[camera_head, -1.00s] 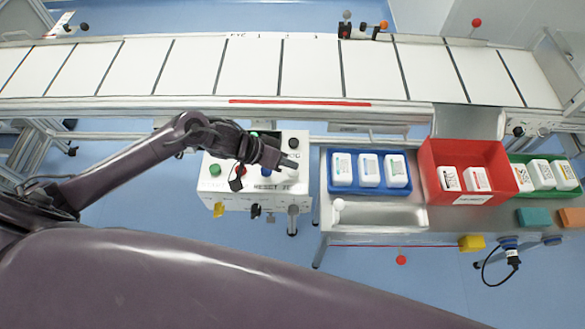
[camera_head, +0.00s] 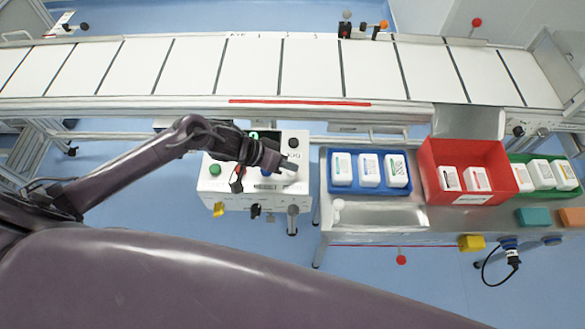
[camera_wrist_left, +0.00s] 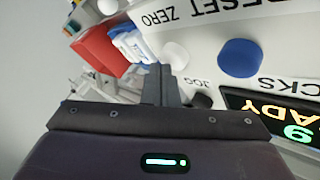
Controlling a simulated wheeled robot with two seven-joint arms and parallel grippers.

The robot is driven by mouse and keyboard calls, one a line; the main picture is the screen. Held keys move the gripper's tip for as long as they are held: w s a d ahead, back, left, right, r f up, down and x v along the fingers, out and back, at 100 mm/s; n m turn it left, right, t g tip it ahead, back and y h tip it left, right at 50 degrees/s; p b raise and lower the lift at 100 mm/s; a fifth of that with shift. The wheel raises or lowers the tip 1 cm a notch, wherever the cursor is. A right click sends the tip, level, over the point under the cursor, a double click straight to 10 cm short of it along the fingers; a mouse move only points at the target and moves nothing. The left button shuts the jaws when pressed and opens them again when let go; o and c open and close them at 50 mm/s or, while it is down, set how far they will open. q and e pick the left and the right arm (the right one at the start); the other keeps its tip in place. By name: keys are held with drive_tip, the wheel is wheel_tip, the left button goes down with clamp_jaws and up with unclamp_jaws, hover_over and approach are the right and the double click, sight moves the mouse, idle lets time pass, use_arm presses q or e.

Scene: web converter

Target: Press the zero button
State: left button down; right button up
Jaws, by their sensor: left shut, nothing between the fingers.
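The white control box (camera_head: 225,198) stands below the conveyor in the head view. In the left wrist view, the upside-down ZERO label (camera_wrist_left: 160,18) is beside a white round button (camera_wrist_left: 175,55), and a blue button (camera_wrist_left: 240,58) is by the RESET label. A dark button (camera_wrist_left: 203,100) is near the JOG label. My left gripper (camera_head: 290,165) is shut and empty over the box's right part. Its fingertips (camera_wrist_left: 158,70) appear beside the white button in the wrist view; I cannot tell whether they touch it. The gripper hides the white button in the head view. My right gripper is not in view.
A green button (camera_head: 215,170) and a dark knob (camera_head: 293,142) are also on the box. A table to the right holds a blue bin (camera_head: 343,187), a red bin (camera_head: 430,185) and a green bin (camera_head: 520,160) with white bottles. The conveyor (camera_head: 250,65) runs behind.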

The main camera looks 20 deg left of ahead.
sight(287, 171)
use_arm(q)
drive_tip(key=shift+s+f, duration=0.1)
drive_tip(key=shift+f, duration=0.35)
idle(0.5)
drive_tip(key=shift+r, duration=0.1)
drive_tip(key=shift+r+p, duration=0.95)
drive_tip(key=shift+p, duration=0.15)
wheel_tip(287, 171, up, 5)
drive_tip(key=p, duration=0.5)
drive_tip(key=shift+r+p, duration=0.1)
drive_tip(key=shift+p, duration=0.25)
drive_tip(key=shift+a, duration=0.1)
